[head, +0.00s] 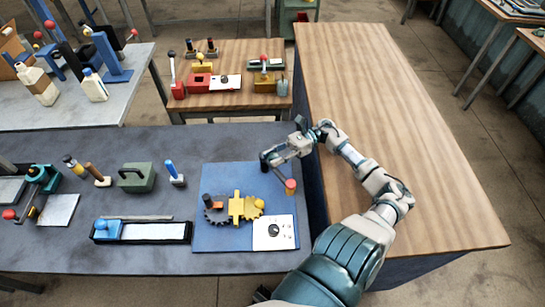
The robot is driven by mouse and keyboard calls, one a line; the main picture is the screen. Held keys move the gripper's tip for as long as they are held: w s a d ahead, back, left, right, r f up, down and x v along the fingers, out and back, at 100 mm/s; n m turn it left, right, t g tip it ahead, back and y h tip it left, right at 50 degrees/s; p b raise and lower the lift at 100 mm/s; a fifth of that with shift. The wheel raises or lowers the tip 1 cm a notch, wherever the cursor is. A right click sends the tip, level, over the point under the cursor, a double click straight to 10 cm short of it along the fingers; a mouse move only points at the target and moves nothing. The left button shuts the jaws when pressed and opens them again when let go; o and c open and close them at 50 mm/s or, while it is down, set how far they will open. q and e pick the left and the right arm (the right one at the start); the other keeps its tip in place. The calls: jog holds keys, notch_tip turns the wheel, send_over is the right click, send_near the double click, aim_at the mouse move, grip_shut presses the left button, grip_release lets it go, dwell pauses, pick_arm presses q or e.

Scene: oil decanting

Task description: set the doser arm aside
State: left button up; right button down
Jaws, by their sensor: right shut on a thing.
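My right gripper (276,158) reaches in over the far right corner of the blue board (225,177). It is shut on a thin dark arm, which looks like the doser arm (279,173). A red-topped cylinder (290,187) is at the near end of this arm, over the board's right part. I cannot tell whether the cylinder touches the board. On the board are a dark toothed wheel (216,213), a yellow cross-shaped part (237,207) and a white plate with a black dial (273,232). My left gripper is not in view.
The board lies on the grey bench (130,262). A green box (137,178), a blue-handled tool (174,172) and a long black tray (140,231) stand to its left. The wooden table (390,90) on the right is bare apart from my arm over it.

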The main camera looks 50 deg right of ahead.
jog(key=shift+w, duration=0.1)
jog(key=c, duration=0.7)
grip_release()
jog(key=shift+d, duration=0.2)
jog(key=shift+d, duration=0.1)
jog(key=v, duration=1.2)
jog(key=shift+f, duration=0.2)
